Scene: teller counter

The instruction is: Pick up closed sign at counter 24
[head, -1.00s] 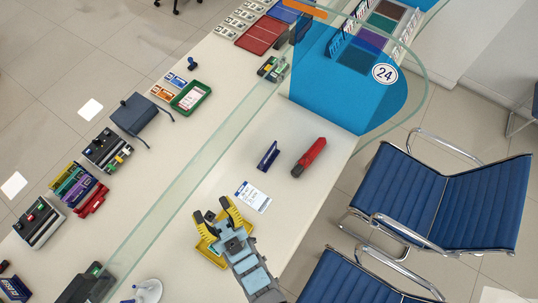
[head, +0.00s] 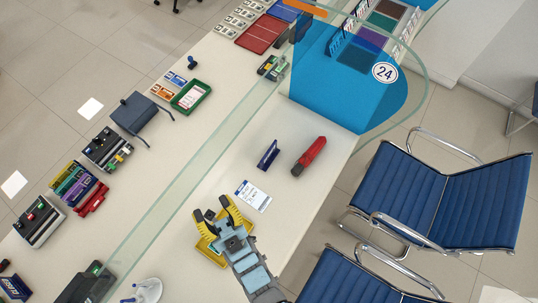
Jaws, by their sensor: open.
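A small dark blue sign (head: 267,155) stands on the customer side of the counter (head: 283,208), left of a red and black object (head: 309,157). Its lettering cannot be read, so I cannot tell if it is the closed sign. The round number 24 (head: 385,73) shows on the blue panel beyond it. My gripper (head: 216,211), with yellow and black fingers, is open and empty. It is above a yellow tray (head: 209,253), nearer than the blue sign and apart from it. The gripper hides part of the tray.
A glass screen (head: 185,187) runs along the counter, left of my gripper. A printed white card (head: 253,195) lies between my gripper and the sign. Blue chairs (head: 427,200) stand to the right. A white round-based stand (head: 149,289) is at the bottom.

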